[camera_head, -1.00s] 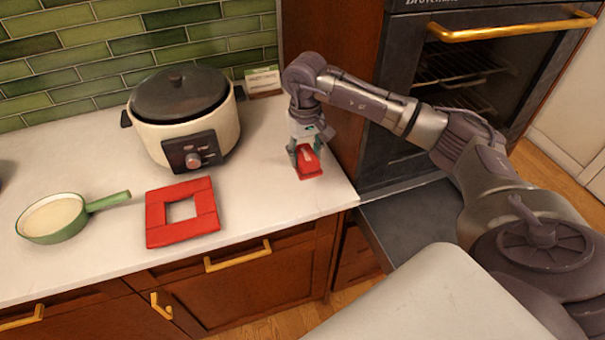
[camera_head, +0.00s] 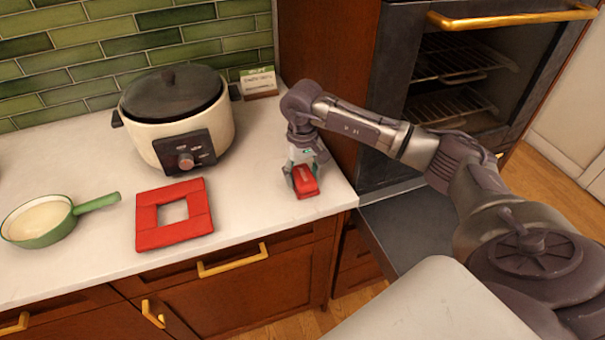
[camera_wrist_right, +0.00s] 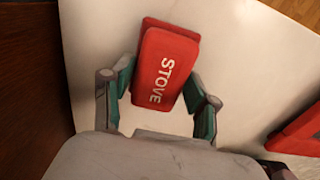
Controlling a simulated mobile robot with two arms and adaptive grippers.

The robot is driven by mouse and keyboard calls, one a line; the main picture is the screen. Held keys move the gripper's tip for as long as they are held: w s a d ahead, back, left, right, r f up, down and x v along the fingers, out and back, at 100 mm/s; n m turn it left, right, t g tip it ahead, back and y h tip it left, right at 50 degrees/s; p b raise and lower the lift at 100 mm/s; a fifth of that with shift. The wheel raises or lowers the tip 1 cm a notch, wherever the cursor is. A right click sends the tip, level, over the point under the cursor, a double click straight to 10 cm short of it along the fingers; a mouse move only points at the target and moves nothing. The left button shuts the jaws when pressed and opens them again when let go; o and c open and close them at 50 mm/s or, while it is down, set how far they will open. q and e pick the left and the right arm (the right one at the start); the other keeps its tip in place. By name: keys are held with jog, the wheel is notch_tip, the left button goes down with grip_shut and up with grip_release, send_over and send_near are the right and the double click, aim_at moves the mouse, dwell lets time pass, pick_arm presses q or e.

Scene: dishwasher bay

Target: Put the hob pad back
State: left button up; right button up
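A red block (camera_head: 305,180) marked "STOVE" is at the right end of the white counter, and I take it as the hob pad. My right gripper (camera_head: 303,170) is over it, pointing down. I cannot tell whether the block is clear of the counter. A flat red square frame (camera_head: 206,221) with a square opening lies left of it. My left gripper is not in view.
A white cooker with a dark lid (camera_head: 172,92) stands at the back. A green pan (camera_head: 42,236) is at the left, and a small card stand (camera_head: 259,82) is by the wall. The oven (camera_head: 455,100) is at the right. Counter between frame and block is clear.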

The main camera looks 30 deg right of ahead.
aim_at(302, 173)
jog(key=shift+o, duration=0.7)
jog(key=shift+r, duration=0.25)
notch_tip(302, 173, up, 12)
jog(key=p, duration=0.6)
jog(key=shift+f, duration=0.1)
